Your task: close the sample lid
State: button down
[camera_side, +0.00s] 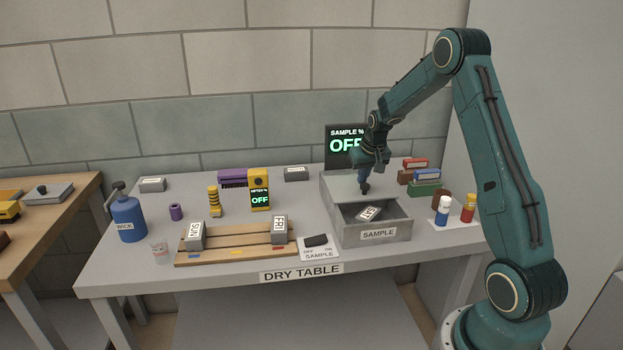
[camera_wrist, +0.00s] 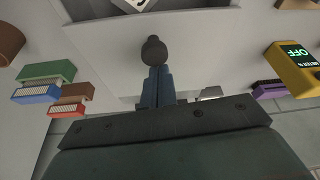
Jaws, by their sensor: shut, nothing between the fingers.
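The grey sample box (camera_side: 375,232) stands at the right of the table with a "SAMPLE" label on its front. Its flat pale lid (camera_side: 345,186) covers the back part, and the front part is open. A labelled grey brick (camera_side: 368,213) lies tilted inside; part of it shows at the top of the wrist view (camera_wrist: 130,5). A dark round knob (camera_wrist: 153,50) stands on the lid. My gripper (camera_side: 364,182) is shut and empty, with its blue fingers (camera_wrist: 157,75) right at the knob. I cannot tell whether they touch it.
Behind the box a screen (camera_side: 346,146) reads "SAMPLE % OFF". The space above the opening is free.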

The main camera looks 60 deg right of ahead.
jog(key=s+a, duration=0.8)
jog(key=shift+f, duration=0.1)
dwell(0.4)
jog(key=shift+w+d+r, duration=0.2)
jog(key=shift+w+d, duration=0.4)
jog(key=shift+w, duration=0.2)
jog(key=shift+w+d+r, duration=0.15)
jog(key=shift+w+d, duration=0.45)
jog(key=shift+w, duration=0.2)
jog(key=shift+w+d+r, duration=0.15)
jog(key=shift+w+r, duration=0.05)
jog(key=shift+r, duration=0.05)
jog(key=v, duration=0.9)
jog(key=shift+s+r, duration=0.15)
jog(key=shift+r, duration=0.15)
jog(key=shift+a+r, duration=0.1)
jog(key=shift+a, duration=0.15)
